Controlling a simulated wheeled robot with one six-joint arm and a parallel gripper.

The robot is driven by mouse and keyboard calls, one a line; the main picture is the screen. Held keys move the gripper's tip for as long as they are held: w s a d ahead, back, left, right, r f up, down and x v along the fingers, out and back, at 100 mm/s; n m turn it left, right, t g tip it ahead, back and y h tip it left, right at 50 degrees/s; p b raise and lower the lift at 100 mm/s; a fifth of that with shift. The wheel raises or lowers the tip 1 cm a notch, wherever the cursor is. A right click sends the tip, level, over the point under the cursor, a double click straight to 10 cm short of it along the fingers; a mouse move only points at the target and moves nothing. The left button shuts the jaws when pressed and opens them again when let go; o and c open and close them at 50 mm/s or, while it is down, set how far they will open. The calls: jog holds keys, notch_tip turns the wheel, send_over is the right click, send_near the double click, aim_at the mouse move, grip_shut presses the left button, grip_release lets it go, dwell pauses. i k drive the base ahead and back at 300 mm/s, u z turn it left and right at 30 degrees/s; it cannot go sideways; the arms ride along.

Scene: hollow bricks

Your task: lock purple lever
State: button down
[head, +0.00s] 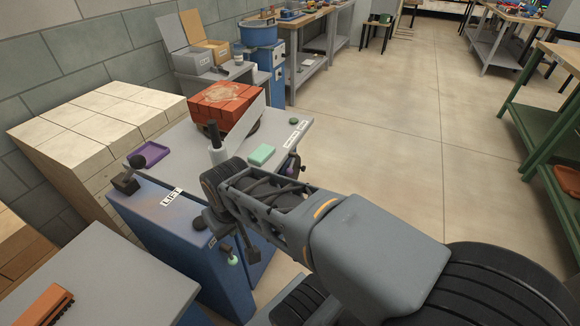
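A small lever with a dark purplish knob (291,170) shows at the right edge of the grey lift table, partly behind my arm. I cannot tell whether it is locked. My arm reaches from the lower right across the front of the blue lift cabinet (165,225). The dark end of my arm, where my gripper (235,243) seems to be, hangs low at the cabinet's right side, left of the purplish lever and apart from it. Its fingers are small and dark, and I cannot tell whether they are open.
Red bricks (222,104) sit on the table with a purple tray (150,154) and a green block (262,154). A green knob (232,259) is near my gripper. Pale blocks (95,130) are stacked at left. Open floor (400,110) lies to the right.

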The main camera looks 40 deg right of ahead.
aim_at(289, 172)
jog(key=u, duration=1.9)
jog(key=k, duration=0.9)
jog(key=z, duration=1.55)
jog(key=i, duration=0.5)
